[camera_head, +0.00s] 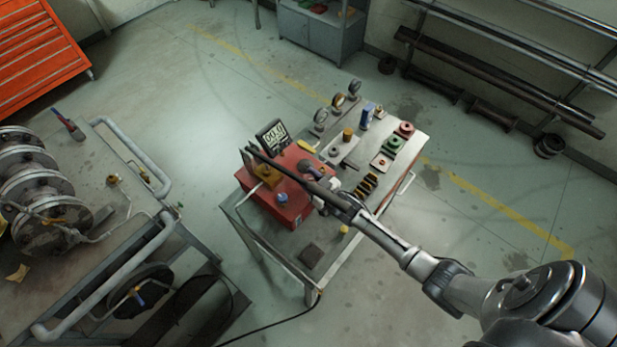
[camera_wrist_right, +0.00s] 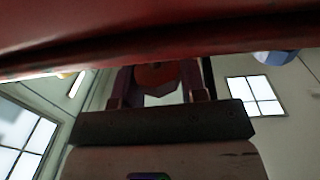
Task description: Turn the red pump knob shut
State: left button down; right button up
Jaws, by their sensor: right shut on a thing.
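The red pump (camera_head: 290,208) sits on the small metal bench, with a brass block (camera_head: 267,175) and a blue cap (camera_head: 282,198) on top. My right arm comes in from the lower right, and its gripper (camera_head: 329,198) is low at the pump's right end. In the right wrist view the red knob (camera_wrist_right: 157,77) sits between the two fingers of my right gripper (camera_wrist_right: 160,85), which is shut on it. The pump's red body (camera_wrist_right: 110,28) spans the top of that view. In the head view the knob is hidden. My left gripper is out of view.
Gauges (camera_head: 338,102), a digital readout (camera_head: 271,134) and coloured fittings (camera_head: 392,144) crowd the bench. A long dark bar (camera_head: 285,169) lies over the pump. A pipe-framed cart with a flanged valve (camera_head: 45,195) stands left. Floor is open on the right.

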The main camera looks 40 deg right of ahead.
jog(key=m+h, duration=0.2)
jog(key=h, duration=0.2)
jog(key=shift+a+m, duration=0.1)
jog(key=shift+m, duration=0.3)
jog(key=shift+m+g+h, duration=0.5)
jog(key=shift+m+h, duration=0.6)
jog(key=shift+h, duration=1)
jog(key=o, duration=0.9)
